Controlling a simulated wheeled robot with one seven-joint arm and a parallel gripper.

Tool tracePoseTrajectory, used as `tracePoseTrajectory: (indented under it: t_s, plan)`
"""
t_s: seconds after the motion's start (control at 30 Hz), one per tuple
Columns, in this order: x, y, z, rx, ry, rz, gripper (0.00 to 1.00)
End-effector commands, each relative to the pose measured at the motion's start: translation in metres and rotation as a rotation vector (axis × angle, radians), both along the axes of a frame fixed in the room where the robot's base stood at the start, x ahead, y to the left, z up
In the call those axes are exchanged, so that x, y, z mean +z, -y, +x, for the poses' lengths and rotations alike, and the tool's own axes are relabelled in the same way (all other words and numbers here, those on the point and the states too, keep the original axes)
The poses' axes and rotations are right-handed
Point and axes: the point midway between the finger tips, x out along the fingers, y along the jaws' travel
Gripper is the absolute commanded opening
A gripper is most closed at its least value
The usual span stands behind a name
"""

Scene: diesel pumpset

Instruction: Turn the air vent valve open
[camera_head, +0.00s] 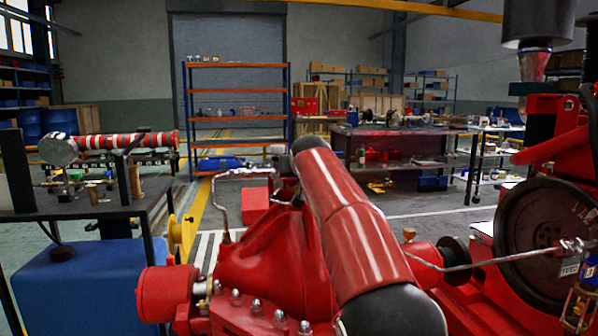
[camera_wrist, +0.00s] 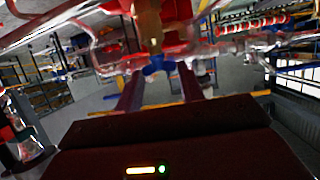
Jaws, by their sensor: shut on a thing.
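The air vent valve shows in the wrist view as a brass body (camera_wrist: 149,24) with a small blue handle (camera_wrist: 158,66) below it. My gripper (camera_wrist: 160,74) reaches up to it, one dark finger on each side of the blue handle, and is shut on it. The exact contact is blurred. In the head view the valve and the gripper do not show; my red and black arm link fills the middle and hides what lies behind it.
A red pump casing (camera_head: 262,255) with bolts stands close in front. A bent metal pipe (camera_head: 216,200) rises beside it, and another thin pipe (camera_head: 490,262) runs right, across a dark flywheel (camera_head: 545,240). A workbench (camera_head: 80,212) stands left; shelves (camera_head: 235,66) are far behind.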

Motion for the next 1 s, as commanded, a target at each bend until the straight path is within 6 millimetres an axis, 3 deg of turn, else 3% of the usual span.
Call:
tracePoseTrajectory:
  t_s: [0.3, 0.77, 0.8, 0.93, 1.0]
  plan:
    - [0.0005, 0.003, 0.0004, 0.112, -0.003, 0.001, 0.15]
    - [-0.0004, 0.0023, 0.0005, 0.13, -0.002, -0.001, 0.15]
    - [-0.0005, 0.0023, 0.0005, 0.13, -0.002, -0.001, 0.41]
    - [-0.0005, 0.0023, 0.0006, 0.129, -0.002, -0.001, 0.58]
    - [-0.0004, 0.0025, 0.0005, 0.129, -0.002, -0.001, 0.6]
